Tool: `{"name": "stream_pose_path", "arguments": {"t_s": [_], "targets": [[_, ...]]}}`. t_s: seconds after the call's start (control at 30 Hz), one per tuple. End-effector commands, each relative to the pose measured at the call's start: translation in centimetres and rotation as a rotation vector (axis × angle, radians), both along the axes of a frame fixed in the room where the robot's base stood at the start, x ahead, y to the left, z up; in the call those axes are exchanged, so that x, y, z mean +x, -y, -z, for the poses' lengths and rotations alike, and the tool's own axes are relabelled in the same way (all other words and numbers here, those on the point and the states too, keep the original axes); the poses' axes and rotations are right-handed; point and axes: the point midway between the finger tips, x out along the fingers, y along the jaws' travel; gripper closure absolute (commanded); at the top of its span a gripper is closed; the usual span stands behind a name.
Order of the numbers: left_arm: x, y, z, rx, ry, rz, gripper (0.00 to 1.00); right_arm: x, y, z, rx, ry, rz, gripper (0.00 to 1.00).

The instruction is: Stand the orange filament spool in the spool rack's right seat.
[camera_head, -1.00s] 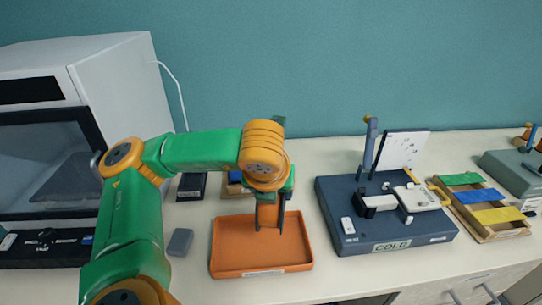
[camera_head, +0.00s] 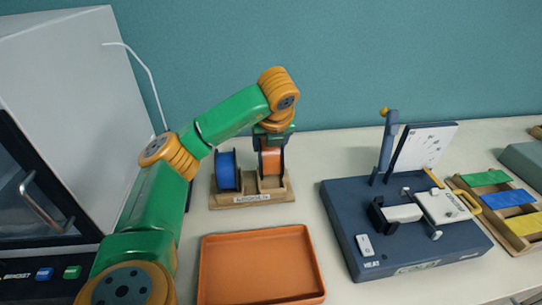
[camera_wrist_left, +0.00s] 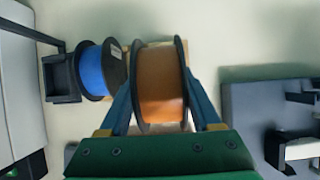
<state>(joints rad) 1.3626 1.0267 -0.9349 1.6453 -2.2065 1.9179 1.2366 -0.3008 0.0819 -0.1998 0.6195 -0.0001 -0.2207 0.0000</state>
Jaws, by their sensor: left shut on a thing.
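The orange filament spool (camera_head: 271,161) with dark flanges stands upright between the fingers of my left gripper (camera_head: 271,147), at the right part of the wooden spool rack (camera_head: 225,201). In the left wrist view the fingers close on both sides of the orange spool (camera_wrist_left: 160,88). I cannot tell whether its underside touches the right seat. The blue spool (camera_head: 226,171) stands in the rack's left seat; it also shows in the left wrist view (camera_wrist_left: 90,71), left of the orange one. My right gripper is not in view.
An empty orange tray (camera_head: 260,268) lies in front of the rack. A dark blue press-like device (camera_head: 345,225) stands to the right, with a wooden tray of coloured strips (camera_head: 520,232) beyond it. A grey-white cabinet (camera_head: 75,90) stands at the left.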

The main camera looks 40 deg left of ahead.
Motion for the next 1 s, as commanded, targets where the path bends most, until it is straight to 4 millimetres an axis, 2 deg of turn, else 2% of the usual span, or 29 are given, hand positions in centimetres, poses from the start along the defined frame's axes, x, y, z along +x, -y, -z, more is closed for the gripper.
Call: {"name": "stream_pose_path", "arguments": {"t_s": [0.03, 0.2, 0.33, 0.47, 0.57, 0.87, 0.9, 0.97, 1.0], "targets": [[0.4, -0.6, 0.3, 0.003, -0.004, -0.004, 1.0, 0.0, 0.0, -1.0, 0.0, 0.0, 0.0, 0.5], [2.2, -1.8, 2.8, 0.001, 0.0, -0.004, 1.0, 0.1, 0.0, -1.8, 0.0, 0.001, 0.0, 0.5], [3.0, -2.4, 4.0, 0.002, -0.001, -0.002, 1.0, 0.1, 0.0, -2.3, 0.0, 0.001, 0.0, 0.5], [3.0, -2.4, 6.2, 0.003, -0.002, -0.001, 1.0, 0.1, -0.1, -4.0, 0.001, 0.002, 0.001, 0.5], [3.0, -2.4, 7.1, 0.003, 0.002, 0.0, 1.0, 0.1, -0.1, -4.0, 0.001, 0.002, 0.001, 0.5], [3.1, -2.4, 7.7, 0.002, 0.004, -0.001, 1.0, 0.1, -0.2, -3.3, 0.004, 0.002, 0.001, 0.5], [3.0, -2.3, 7.6, 0.001, 0.003, 0.0, 0.24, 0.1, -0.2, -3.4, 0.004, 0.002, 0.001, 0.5], [3.0, -2.3, 7.5, 0.001, 0.003, 0.0, 0.08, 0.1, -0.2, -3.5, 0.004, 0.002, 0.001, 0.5], [3.0, -2.3, 7.5, 0.001, 0.003, 0.0, 0.06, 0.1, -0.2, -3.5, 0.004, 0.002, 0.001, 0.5]]}}
